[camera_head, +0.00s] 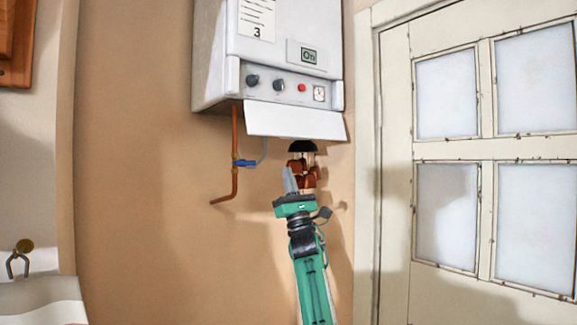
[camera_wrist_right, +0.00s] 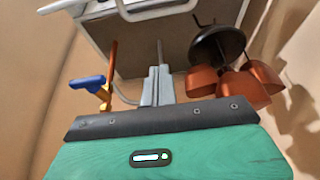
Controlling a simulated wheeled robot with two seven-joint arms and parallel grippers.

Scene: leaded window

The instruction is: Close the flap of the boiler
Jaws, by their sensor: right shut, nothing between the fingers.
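The white boiler (camera_head: 215,50) hangs on the wall. Its flap (camera_head: 295,120) is open, tilted down and outward below the control panel (camera_head: 285,85), so the knobs and red button are exposed. My right gripper (camera_head: 289,178) is below the flap, apart from it in the head view, with its fingers pointing up. In the right wrist view the fingers (camera_wrist_right: 158,85) are together and empty, with the boiler's underside (camera_wrist_right: 135,55) behind them. My left gripper is not in view.
Copper-coloured cup shapes (camera_head: 301,170) under a black disc are close to the right gripper; they also show in the wrist view (camera_wrist_right: 235,85). A copper pipe (camera_head: 236,150) with a blue valve handle (camera_head: 246,163) is to the left. A paned door (camera_head: 397,200) is at right.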

